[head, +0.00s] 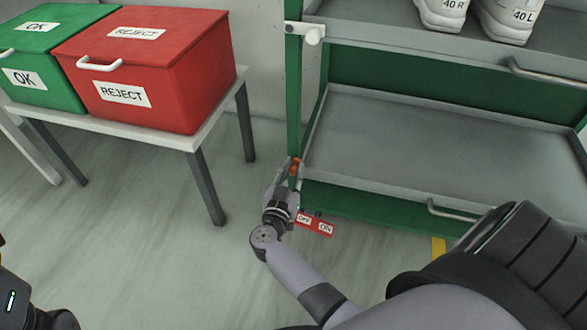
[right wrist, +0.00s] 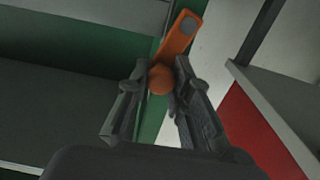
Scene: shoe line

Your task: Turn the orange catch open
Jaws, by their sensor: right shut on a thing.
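The orange catch (head: 295,166) is on the green post at the lower left corner of the shelf rack (head: 286,100). In the right wrist view the catch (right wrist: 177,36) is a flat orange lever with a grey round spot and a rounded orange knob at its near end. My right gripper (right wrist: 161,75) has its two fingers on either side of this knob and is shut on it. In the head view my right gripper (head: 282,178) is low beside the post and partly covers the catch. My left gripper is not in view.
A small red label plate (head: 316,226) is below the catch, its text hard to read. At left a table (head: 170,136) holds a red REJECT box (head: 150,80) and a green OK box (head: 35,60). White shoes (head: 505,18) stand on the upper shelf. The lower shelf is empty.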

